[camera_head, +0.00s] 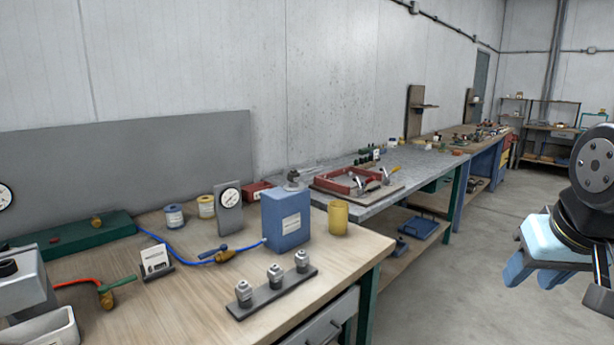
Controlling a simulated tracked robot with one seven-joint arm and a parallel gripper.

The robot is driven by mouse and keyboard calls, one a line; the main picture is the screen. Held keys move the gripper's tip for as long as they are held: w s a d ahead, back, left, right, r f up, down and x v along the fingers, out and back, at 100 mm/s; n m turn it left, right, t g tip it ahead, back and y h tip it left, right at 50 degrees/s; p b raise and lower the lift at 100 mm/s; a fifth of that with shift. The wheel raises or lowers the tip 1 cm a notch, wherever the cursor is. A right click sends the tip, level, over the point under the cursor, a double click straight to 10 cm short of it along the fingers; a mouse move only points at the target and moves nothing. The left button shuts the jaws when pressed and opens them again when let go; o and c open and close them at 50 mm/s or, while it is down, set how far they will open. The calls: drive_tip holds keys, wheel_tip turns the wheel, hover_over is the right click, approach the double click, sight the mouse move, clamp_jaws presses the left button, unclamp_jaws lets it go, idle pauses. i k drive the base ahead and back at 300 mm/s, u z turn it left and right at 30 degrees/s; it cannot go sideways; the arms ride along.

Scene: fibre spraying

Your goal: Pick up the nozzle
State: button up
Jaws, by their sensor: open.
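Three grey metal nozzle-like pieces stand upright in a row on a dark rack bar (254,306) near the front edge of the wooden bench: a left one (243,293), a middle one (274,276) and a right one (302,261). I cannot tell which is the nozzle meant. My gripper (535,277), with light blue parts, hangs at the right edge of the view, over the floor and well apart from the bench. It is open, and nothing shows between its fingers. Part of it is cut off by the picture edge.
A blue box (288,219) and a yellow cup (338,218) stand behind the rack. A small white-faced card (155,261), a blue hose (190,255) and a round gauge (229,202) are to its left. Bare wood (185,295) lies left of the rack.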

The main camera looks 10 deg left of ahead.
sight(294, 177)
drive_tip(key=i, duration=0.85)
drive_tip(key=u, duration=0.05)
